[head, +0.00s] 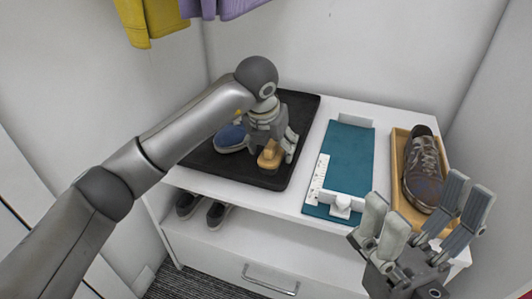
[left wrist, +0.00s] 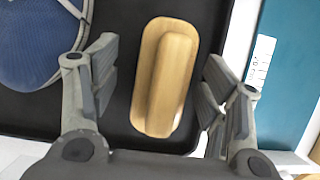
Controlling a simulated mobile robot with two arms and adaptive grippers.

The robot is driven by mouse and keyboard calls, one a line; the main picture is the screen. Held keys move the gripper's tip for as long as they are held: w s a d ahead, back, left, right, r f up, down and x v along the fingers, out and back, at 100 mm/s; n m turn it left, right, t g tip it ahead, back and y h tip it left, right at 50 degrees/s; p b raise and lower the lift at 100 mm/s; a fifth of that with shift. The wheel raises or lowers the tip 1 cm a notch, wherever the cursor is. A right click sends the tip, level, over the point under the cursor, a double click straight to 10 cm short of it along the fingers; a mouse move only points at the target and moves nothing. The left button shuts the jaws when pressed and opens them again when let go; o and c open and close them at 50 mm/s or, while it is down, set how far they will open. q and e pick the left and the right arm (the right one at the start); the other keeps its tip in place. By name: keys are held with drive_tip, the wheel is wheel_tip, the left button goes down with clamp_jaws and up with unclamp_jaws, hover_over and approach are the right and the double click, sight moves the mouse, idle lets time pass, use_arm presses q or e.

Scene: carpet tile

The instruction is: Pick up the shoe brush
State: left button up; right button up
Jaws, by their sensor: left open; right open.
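The shoe brush (head: 269,156) is a light wooden block with a raised grip, lying on a black mat (head: 305,108) on the white cabinet. In the left wrist view the brush (left wrist: 165,78) lies between the spread fingers of my left gripper (left wrist: 162,92), with a gap on both sides. In the head view my left gripper (head: 272,146) is just above the brush and partly hides it. Its fingers are open and hold nothing. My right gripper (head: 425,226) is open and empty at the front right, in front of a tan tray.
A blue shoe (head: 230,138) lies on the mat left of the brush, also in the left wrist view (left wrist: 35,40). A teal board (head: 350,155) lies right of the mat. The tan tray (head: 398,148) holds a brown shoe (head: 422,165). Dark shoes (head: 217,214) stand on the lower shelf.

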use_arm(q)
drive_tip(key=shift+d, duration=0.1)
drive_tip(key=shift+s+d+r, duration=0.1)
drive_tip(key=shift+s+r, duration=0.05)
drive_tip(key=shift+s, duration=0.05)
drive_tip(key=shift+c, duration=0.4)
drive_tip(key=c, duration=1.1)
drive_tip(key=shift+r, duration=0.1)
